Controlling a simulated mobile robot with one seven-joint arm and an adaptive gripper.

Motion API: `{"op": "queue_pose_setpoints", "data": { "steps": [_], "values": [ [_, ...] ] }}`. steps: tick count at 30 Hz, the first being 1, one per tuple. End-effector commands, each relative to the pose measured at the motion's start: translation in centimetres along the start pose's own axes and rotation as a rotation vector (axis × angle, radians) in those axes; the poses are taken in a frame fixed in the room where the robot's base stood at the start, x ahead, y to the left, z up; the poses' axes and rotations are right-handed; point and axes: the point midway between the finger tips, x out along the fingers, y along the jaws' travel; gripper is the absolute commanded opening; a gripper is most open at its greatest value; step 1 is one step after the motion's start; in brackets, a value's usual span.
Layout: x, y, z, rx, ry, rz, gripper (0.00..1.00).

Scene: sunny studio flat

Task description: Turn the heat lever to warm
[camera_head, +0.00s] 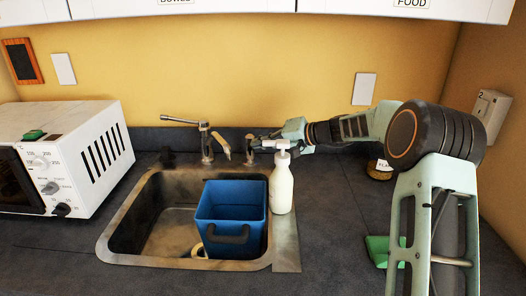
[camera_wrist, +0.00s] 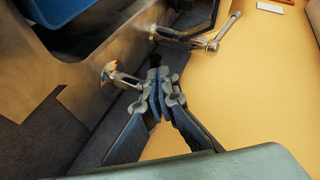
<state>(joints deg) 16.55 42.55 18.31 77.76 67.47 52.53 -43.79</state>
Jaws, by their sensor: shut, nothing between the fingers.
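A metal tap (camera_head: 206,143) stands behind the sink, with a thin rod pointing left and a pale spout. It also shows at the top of the wrist view (camera_wrist: 205,44). A separate small chrome lever (camera_wrist: 122,75) on a round base stands beside the sink. I cannot read any warm or cold mark, or tell for sure which of these is the heat lever. My gripper (camera_head: 264,143) is shut and empty behind the white bottle. In the wrist view my gripper (camera_wrist: 157,78) is at the chrome lever's free end; whether they touch is unclear.
The white pump bottle (camera_head: 282,184) stands in front of my gripper. A blue bin (camera_head: 232,203) sits in the sink (camera_head: 140,217). A white oven (camera_head: 82,150) is at left. A jar (camera_head: 380,170) and a green object (camera_head: 378,250) are at right. The yellow wall is close behind.

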Motion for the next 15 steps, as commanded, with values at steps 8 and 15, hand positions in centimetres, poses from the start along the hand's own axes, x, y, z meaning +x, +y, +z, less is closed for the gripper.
{"op": "queue_pose_setpoints", "data": {
  "steps": [8,15],
  "values": [
    [0.2,-0.24,0.26,0.0,-0.001,0.001,0.0],
    [0.18,-0.26,0.22,0.0,0.0,0.001,0.0]
  ]
}}
